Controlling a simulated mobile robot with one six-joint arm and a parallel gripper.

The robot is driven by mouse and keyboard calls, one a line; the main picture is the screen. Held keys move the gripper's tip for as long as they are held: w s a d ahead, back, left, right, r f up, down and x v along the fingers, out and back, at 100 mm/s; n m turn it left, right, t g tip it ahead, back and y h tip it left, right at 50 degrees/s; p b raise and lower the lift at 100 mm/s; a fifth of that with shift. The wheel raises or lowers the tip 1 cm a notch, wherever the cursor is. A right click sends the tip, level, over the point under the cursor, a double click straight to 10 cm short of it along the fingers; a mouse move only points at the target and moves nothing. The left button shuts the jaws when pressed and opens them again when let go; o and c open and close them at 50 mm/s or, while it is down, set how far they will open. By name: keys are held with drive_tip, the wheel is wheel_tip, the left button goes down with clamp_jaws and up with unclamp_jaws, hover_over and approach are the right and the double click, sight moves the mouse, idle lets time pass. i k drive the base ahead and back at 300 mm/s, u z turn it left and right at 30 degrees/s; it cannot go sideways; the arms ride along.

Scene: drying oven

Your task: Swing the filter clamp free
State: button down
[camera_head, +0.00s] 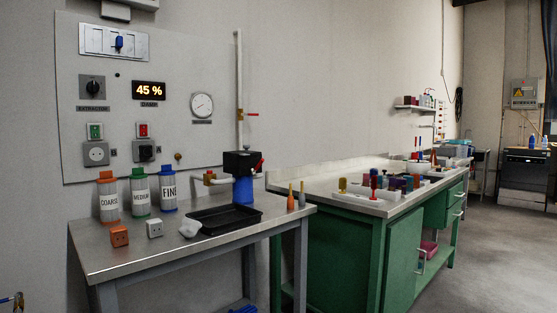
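A filter unit with a black head (243,161) and a blue cylinder (243,189) stands upright at the back right of the metal bench. A small red lever (260,164) sticks up at the right side of the black head. It may be the filter clamp, but it is too small to tell how it is fastened. A brass-coloured fitting (210,178) with a red part joins the unit's left side. Three canisters marked COARSE (109,208), MEDIUM (140,204) and FINE (168,204) stand left of it.
A black tray (226,232) lies before the filter unit. Orange (119,236) and white (154,228) blocks, a crumpled white cloth (190,228) and two slim bottles (296,196) are nearby. The bench's front left top (100,262) is clear. A green cabinet (345,250) stands at right.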

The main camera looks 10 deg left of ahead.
sight(253, 171)
drive_tip(key=u, duration=0.4)
drive_tip(key=i, duration=1.55)
drive_tip(key=z, duration=0.45)
